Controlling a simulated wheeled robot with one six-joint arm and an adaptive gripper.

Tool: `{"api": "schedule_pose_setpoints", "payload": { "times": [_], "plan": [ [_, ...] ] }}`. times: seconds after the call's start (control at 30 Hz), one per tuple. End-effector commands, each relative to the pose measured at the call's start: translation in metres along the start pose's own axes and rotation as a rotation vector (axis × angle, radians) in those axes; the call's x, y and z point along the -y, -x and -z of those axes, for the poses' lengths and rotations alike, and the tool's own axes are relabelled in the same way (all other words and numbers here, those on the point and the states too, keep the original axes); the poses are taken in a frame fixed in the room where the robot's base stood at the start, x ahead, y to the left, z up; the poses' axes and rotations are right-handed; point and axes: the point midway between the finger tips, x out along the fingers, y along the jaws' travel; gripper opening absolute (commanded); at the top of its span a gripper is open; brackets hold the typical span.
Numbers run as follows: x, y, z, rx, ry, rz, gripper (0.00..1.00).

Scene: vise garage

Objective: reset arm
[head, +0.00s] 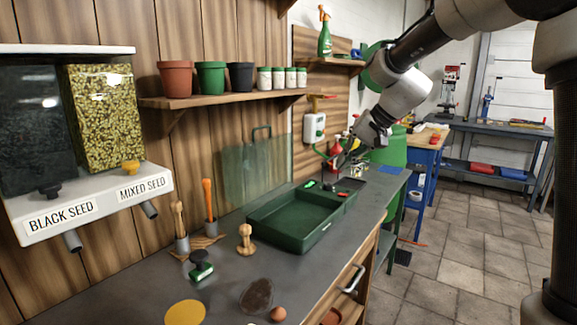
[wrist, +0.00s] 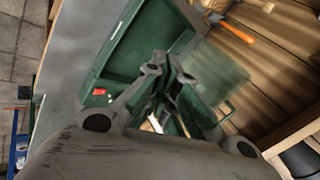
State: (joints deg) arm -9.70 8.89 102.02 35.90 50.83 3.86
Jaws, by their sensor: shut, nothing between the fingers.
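My arm (head: 402,92) comes in from the upper right of the head view and reaches down toward the back end of the workbench. My gripper (head: 343,164) is above the far end of the green tray (head: 293,240), apart from it as far as I can tell. In the wrist view my gripper (wrist: 164,66) has its fingers together with nothing held. The green tray (wrist: 125,65) shows beyond the fingers there. The exact gap between fingertips and tray is hard to judge.
The workbench (head: 228,290) holds a wooden tamper (head: 246,240), a green-based tool (head: 201,266) and a glass pane (head: 250,172). A shelf (head: 225,100) with pots runs along the wall. Seed dispensers (head: 100,115) hang at left. The tiled floor (head: 470,260) at right is open.

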Motion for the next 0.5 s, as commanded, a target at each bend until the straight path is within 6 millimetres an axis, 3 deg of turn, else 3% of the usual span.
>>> {"api": "schedule_pose_setpoints", "payload": {
  "times": [0.1, 0.3, 0.4, 0.5],
  "plan": [
    [-0.065, 0.047, -0.064, 0.036, 0.107, -0.162, 0.00],
    [-0.166, 0.121, -0.169, 0.066, 0.259, -0.404, 0.00],
    [-0.203, 0.146, -0.212, 0.050, 0.304, -0.488, 0.00],
    [-0.224, 0.163, -0.241, 0.009, 0.322, -0.530, 0.00]
  ]
}}
